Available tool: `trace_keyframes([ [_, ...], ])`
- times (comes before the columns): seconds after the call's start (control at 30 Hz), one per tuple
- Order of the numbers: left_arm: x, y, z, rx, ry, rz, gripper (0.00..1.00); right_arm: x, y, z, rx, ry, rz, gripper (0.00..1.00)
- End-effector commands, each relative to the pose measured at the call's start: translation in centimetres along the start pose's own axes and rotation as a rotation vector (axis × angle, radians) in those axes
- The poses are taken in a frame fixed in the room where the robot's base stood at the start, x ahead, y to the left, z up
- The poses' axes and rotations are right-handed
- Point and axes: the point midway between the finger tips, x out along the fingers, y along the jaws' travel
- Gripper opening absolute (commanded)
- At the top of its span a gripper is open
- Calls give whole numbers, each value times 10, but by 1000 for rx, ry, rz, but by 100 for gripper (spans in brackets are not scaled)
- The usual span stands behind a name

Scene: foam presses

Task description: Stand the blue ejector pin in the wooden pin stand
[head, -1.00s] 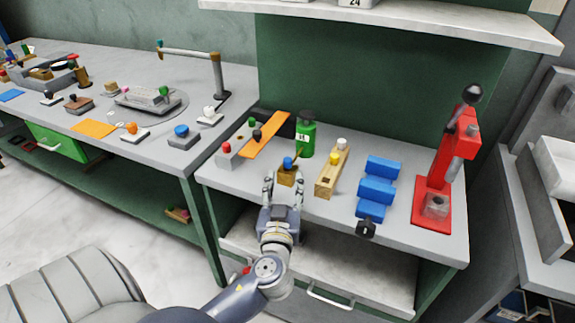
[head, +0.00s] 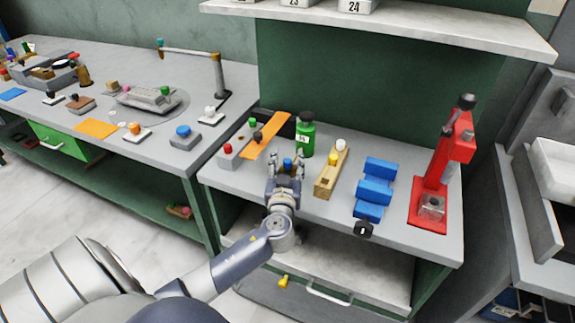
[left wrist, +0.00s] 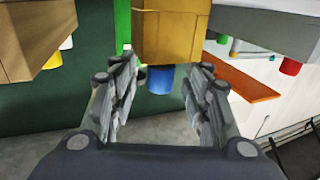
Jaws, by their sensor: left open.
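The blue ejector pin (head: 287,163) stands upright with its blue top showing above a small wooden block on the right bench. My left gripper (head: 288,172) is open, with its fingers on either side of the pin and in front of the block. The left wrist view looks upside down: the blue top (left wrist: 161,79) points down from the wooden block (left wrist: 170,35), between the open fingers (left wrist: 163,85), apart from both. A longer wooden block, apparently the pin stand (head: 328,178), holds a yellow-topped and a white-topped pin. My right gripper is not in view.
A green bottle (head: 306,137) stands behind, an orange strip (head: 264,138) and a red-and-green button box (head: 234,148) to the left. Blue blocks (head: 375,190) and a red press (head: 434,185) stand to the right. A shelf (head: 400,30) hangs above.

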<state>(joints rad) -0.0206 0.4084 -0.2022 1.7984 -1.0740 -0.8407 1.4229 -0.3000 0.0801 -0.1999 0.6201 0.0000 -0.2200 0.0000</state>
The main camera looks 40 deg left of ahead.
Motion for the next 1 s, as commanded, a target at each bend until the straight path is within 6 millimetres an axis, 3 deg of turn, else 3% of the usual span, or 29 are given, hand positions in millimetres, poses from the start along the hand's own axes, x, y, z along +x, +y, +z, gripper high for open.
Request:
trace_keyframes([
  [0.07,0,0,0,0,0,0,44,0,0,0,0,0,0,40],
  [0.27,0,0,0,0,0,0,1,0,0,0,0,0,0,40],
  [0.73,0,0,-4,0,1,-1,0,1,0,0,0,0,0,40],
  [1.0,0,0,-31,-5,3,-1,0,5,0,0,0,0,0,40],
])
